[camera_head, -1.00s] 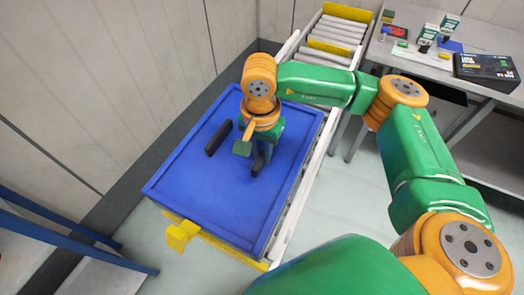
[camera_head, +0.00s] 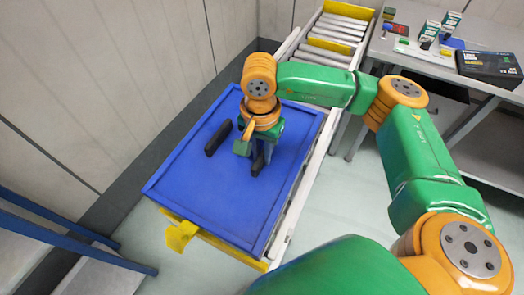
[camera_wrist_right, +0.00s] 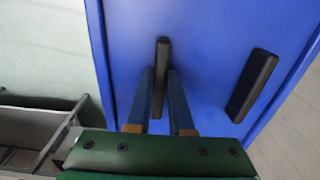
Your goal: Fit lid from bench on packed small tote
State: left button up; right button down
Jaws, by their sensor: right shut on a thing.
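The blue lid (camera_head: 205,190) is a wide flat panel with a raised rim and two black bar handles. It lies roughly level over the roller conveyor and fills most of the wrist view (camera_wrist_right: 210,25). My right gripper (camera_head: 258,152) comes down from above and is shut on the right-hand handle (camera_head: 258,165). In the wrist view the fingers (camera_wrist_right: 161,78) stand on both sides of this handle (camera_wrist_right: 162,55). The other handle (camera_head: 217,138) is free. The tote is hidden under the lid, so I cannot tell how the lid sits on it. My left gripper is out of view.
The conveyor (camera_head: 330,40) runs to the back with bare rollers. A grey bench (camera_head: 425,65) at right back holds a black box (camera_head: 490,68) and several small items. A yellow piece (camera_head: 180,236) sticks out at the lid's front. A wall is close on the left; blue rails (camera_head: 80,235) stand front left.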

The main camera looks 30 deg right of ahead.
jog(key=c, duration=0.7)
grip_release()
jog(key=shift+c, duration=0.2)
notch_tip(320, 180, up, 6)
jog(key=shift+s+a+r+b, duration=0.1)
jog(key=shift+a+b, duration=0.05)
jog(key=shift+b, duration=0.6)
jog(key=shift+r, duration=0.5)
jog(key=shift+s+f, duration=0.1)
